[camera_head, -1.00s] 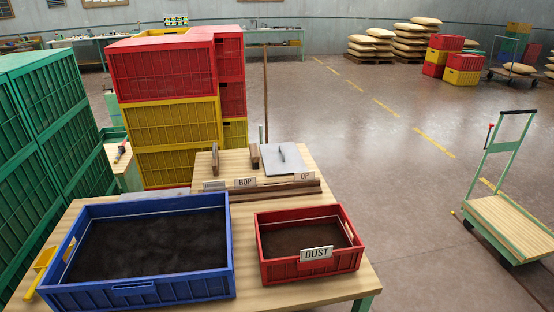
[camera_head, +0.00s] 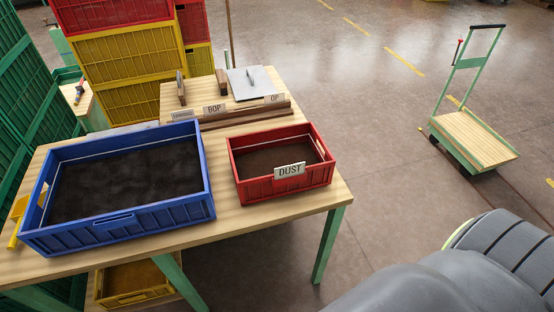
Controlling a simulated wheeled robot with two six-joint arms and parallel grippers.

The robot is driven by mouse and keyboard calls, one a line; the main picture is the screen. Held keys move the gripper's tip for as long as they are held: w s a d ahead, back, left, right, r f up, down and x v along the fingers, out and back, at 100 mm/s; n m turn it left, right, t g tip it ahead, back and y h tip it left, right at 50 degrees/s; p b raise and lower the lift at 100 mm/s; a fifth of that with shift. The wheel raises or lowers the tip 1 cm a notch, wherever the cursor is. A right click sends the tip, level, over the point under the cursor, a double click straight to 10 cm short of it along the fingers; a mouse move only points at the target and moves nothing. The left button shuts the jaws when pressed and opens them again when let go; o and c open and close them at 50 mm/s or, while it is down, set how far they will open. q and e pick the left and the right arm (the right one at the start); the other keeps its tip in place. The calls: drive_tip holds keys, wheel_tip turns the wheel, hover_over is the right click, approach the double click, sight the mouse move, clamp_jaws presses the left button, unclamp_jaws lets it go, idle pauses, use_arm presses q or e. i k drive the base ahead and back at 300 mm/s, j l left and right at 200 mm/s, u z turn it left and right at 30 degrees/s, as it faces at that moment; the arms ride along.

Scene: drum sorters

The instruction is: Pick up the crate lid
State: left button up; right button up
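A flat light-grey plate with a small upright handle (camera_head: 251,83) lies at the back of the wooden table, behind the "OP" label. I cannot tell for sure whether this plate is the crate lid; no other lid shows clearly. A blue crate (camera_head: 128,220) holding dark loose material stands on the table's left part. A smaller red crate (camera_head: 287,183) with a "DUST" label stands to its right, also holding dark material. Both crates are open on top. Neither of my grippers shows in the view.
The wooden table (camera_head: 250,225) has bare strips around the crates. Stacked yellow crates (camera_head: 125,60) and green crates (camera_head: 40,95) stand behind and left. A yellow crate (camera_head: 130,285) sits below the table. A flatbed cart (camera_head: 475,140) stands right, with clear floor between.

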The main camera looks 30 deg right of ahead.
sight(248, 82)
drive_tip(key=l+z, duration=0.8)
drive_tip(key=i+l+z, duration=0.15)
drive_tip(key=z, duration=0.25)
drive_tip(key=i+l+z, duration=0.35)
drive_tip(key=l, duration=0.15)
drive_tip(key=i+l+z, duration=0.75)
drive_tip(key=i+u, duration=0.4)
drive_tip(key=i+l+u, duration=0.1)
drive_tip(key=i+u, duration=0.25)
drive_tip(key=i+l+u, duration=0.2)
drive_tip(key=u, duration=0.2)
drive_tip(key=i+j+u, duration=0.1)
drive_tip(key=i+u, duration=0.3)
drive_tip(key=i, duration=0.2)
drive_tip(key=i+l+u, duration=0.1)
drive_tip(key=i+u, duration=0.25)
drive_tip(key=i, duration=0.25)
drive_tip(key=i+l+u, duration=0.25)
drive_tip(key=i+u, duration=0.15)
drive_tip(key=i, duration=0.2)
